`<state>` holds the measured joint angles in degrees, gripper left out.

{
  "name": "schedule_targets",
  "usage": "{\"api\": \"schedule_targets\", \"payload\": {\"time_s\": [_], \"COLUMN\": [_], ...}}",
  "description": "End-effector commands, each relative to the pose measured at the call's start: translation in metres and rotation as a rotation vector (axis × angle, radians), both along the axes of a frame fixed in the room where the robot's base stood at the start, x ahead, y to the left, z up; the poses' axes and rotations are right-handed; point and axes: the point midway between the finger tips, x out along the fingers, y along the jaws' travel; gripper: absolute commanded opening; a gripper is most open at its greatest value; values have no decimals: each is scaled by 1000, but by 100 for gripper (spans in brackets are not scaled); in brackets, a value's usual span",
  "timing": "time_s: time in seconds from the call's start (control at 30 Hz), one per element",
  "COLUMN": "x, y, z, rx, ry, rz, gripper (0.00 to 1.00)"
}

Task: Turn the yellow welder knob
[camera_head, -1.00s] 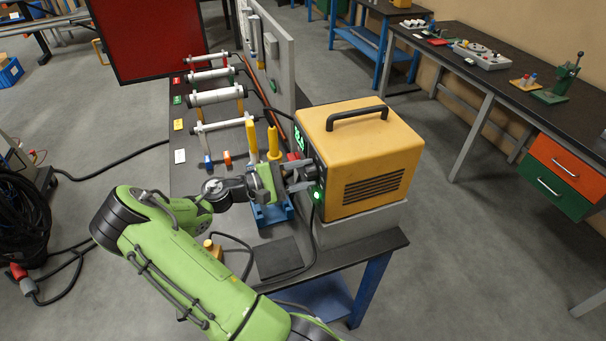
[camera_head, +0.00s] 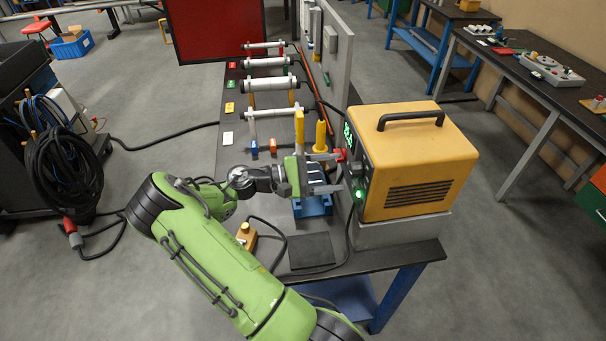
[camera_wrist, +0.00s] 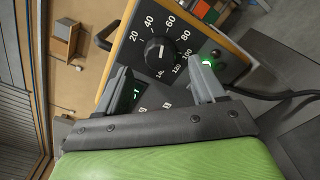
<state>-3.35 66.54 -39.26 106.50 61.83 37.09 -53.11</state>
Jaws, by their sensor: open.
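The yellow welder (camera_head: 425,150) stands on a grey block at the right end of the bench, its dark front panel facing left. In the wrist view its dial knob (camera_wrist: 158,52) is round and black, on a panel (camera_wrist: 192,62) with white numbers from 20 to 140. My gripper (camera_head: 341,172) is open, its fingers pointing at the panel. In the wrist view my gripper (camera_wrist: 160,68) has one finger on each side below the knob, with nothing between them. I cannot tell whether a finger touches the panel. The knob is not clearly visible in the head view.
A green light (camera_wrist: 207,61) glows beside the right finger. A dark pad (camera_head: 312,252) lies in front.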

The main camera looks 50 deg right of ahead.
Motion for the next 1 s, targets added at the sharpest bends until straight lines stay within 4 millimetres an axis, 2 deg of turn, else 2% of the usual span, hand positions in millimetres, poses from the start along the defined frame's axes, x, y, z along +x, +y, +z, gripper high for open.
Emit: {"api": "schedule_targets", "payload": {"time_s": [0.03, 0.2, 0.4, 0.57, 1.0], "x": [12, 46, 74, 80, 80], "y": [11, 45, 73, 80, 80], "z": [-1, -1, 0, 0, 0], "rx": [-2, -2, -4, -1, 0], "ry": [-2, -2, 0, -2, -1], "rz": [8, 8, 3, 1, -1], "gripper": [69, 69, 69, 69, 69]}}
